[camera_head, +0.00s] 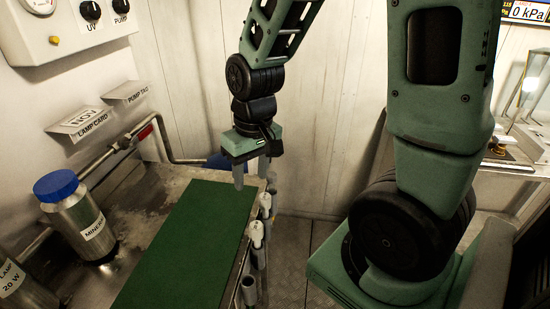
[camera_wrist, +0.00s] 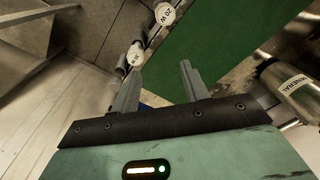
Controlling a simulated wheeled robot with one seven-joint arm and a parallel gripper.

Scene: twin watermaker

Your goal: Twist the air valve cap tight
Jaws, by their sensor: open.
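My gripper (camera_head: 251,176) is open and empty, fingers pointing down at the far right corner of the green mat (camera_head: 175,250). In the wrist view, my gripper (camera_wrist: 160,72) shows two separated fingers with nothing between them. I cannot make out an air valve cap in either view. A blue thing (camera_head: 217,161) shows partly behind my gripper, beyond the bench end; what it is I cannot tell.
Several pale cylindrical pieces (camera_head: 257,234) line the bench's right edge; round tops (camera_wrist: 165,13) read "20 W". A blue-capped mineral bottle (camera_head: 78,218) stands left of the mat. A pipe with a red part (camera_head: 145,132) runs along the wall. Floor is clear right of the bench.

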